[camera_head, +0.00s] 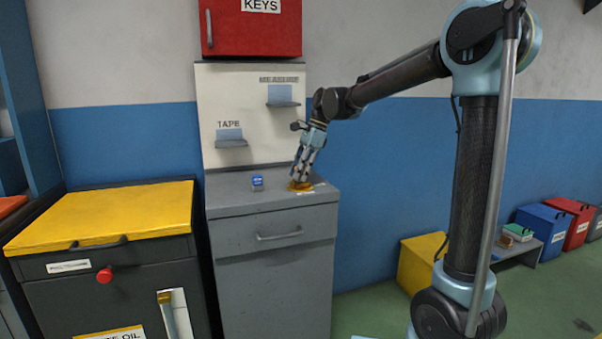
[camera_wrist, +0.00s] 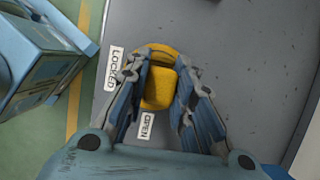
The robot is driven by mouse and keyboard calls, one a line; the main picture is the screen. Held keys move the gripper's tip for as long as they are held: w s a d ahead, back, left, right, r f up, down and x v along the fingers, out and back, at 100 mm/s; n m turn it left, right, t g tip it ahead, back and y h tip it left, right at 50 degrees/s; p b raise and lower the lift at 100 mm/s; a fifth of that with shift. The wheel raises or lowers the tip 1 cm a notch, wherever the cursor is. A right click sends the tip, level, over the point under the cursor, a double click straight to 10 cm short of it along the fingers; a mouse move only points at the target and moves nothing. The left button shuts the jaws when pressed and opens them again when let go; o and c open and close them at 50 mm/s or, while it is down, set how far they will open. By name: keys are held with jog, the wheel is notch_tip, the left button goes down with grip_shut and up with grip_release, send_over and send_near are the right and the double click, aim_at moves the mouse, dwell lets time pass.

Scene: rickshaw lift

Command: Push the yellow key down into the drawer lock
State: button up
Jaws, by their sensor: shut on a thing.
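The yellow key (camera_wrist: 159,88) stands between the two fingers of my gripper (camera_wrist: 160,97) in the wrist view. My gripper is shut on it, and the fingers flank it left and right. A round yellow lock base (camera_wrist: 163,54) shows just behind the key, on the grey cabinet top. In the head view my gripper (camera_head: 301,180) points down at the yellow lock (camera_head: 301,187) at the right of the grey drawer cabinet (camera_head: 272,222). Labels LOCKED (camera_wrist: 115,68) and OPEN (camera_wrist: 147,125) lie beside the lock. How deep the key sits is hidden.
A small blue box (camera_head: 257,183) stands on the cabinet top to the left. A backboard with small shelves (camera_head: 231,143) rises behind, under a red KEYS cabinet (camera_head: 250,28). A yellow-lidded bin (camera_head: 105,220) stands at the left.

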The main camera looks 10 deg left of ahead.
jog(key=shift+s+d+f, duration=0.2)
jog(key=shift+s+f, duration=0.05)
jog(key=shift+f, duration=0.15)
grip_shut()
jog(key=shift+s+f, duration=0.1)
jog(key=shift+s, duration=0.3)
jog(key=shift+a+f, duration=0.15)
jog(key=shift+a, duration=0.05)
jog(key=shift+w, duration=0.25)
